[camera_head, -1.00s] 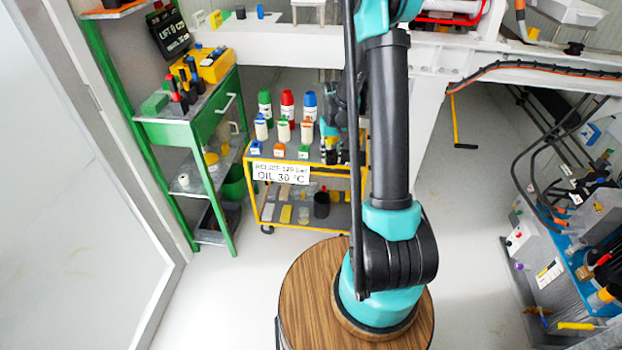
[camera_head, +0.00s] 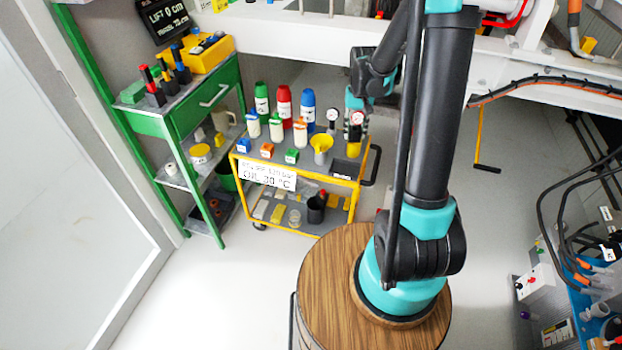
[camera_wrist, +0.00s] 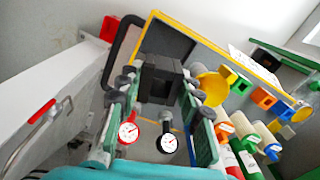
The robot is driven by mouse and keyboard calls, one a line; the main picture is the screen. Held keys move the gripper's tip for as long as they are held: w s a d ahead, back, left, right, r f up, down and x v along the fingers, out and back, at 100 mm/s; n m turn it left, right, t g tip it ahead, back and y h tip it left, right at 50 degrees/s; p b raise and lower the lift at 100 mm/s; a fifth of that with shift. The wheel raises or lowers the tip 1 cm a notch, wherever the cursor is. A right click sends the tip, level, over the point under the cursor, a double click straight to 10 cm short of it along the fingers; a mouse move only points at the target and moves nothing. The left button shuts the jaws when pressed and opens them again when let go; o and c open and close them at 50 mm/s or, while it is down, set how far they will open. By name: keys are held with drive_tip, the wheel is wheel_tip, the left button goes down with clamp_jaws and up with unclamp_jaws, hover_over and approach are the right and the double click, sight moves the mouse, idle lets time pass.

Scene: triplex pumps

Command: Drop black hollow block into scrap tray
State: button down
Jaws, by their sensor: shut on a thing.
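The black hollow block (camera_wrist: 161,78) is between my gripper's fingers in the wrist view, with its square opening showing. My gripper (camera_wrist: 160,92) is shut on it, a green-padded finger on each side. The block overlaps the near part of a dark rectangular tray (camera_wrist: 168,37), likely the scrap tray, at the end of the cart top. Height above the tray is hard to judge. In the head view this dark tray (camera_head: 346,168) lies at the cart's right end.
The yellow-framed cart (camera_head: 243,157) carries several bottles, small coloured blocks, a yellow funnel (camera_head: 321,143) and two gauges (camera_wrist: 128,132) close to my gripper. A black handle (camera_wrist: 112,62) loops beside the tray. A green shelf (camera_head: 170,125) stands left; open floor lies in front.

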drive_tip(key=shift+f, duration=2.8)
drive_tip(key=c, duration=0.9)
unclamp_jaws()
wheel_tip(320, 180, up, 12)
